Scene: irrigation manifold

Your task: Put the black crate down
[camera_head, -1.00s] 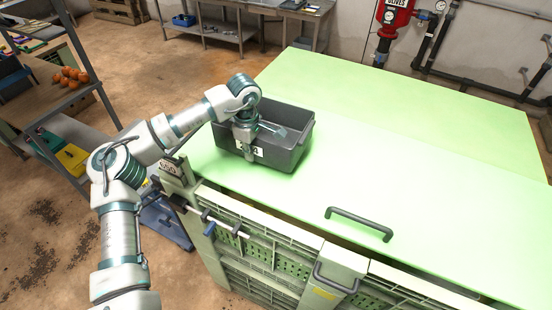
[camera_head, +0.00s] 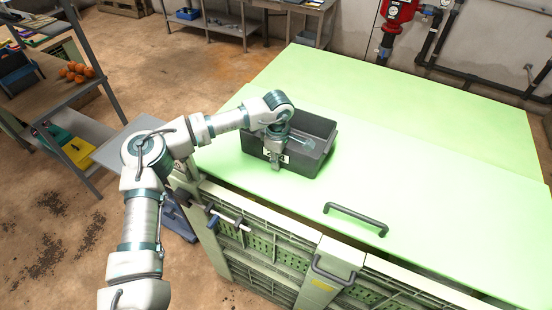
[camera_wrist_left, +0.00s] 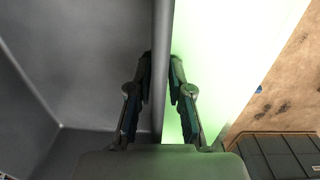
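The black crate (camera_head: 312,162) is an open grey-black bin with a white label on its near side. It appears level, over the left part of the pale green top (camera_head: 430,190). I cannot tell whether its base touches the top. My left gripper (camera_head: 275,158) is at the crate's near wall, beside the label. In the left wrist view, the fingers of my left gripper (camera_wrist_left: 161,80) are closed on either side of the crate's wall (camera_wrist_left: 160,110), one inside and one outside. My right gripper is not in view.
A dark handle (camera_head: 355,218) stands up from the green top near its front edge. The top is clear to the right of the crate and behind it. A shelf with orange fruit (camera_head: 76,72) stands at the left. A red device (camera_head: 398,12) hangs at the back.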

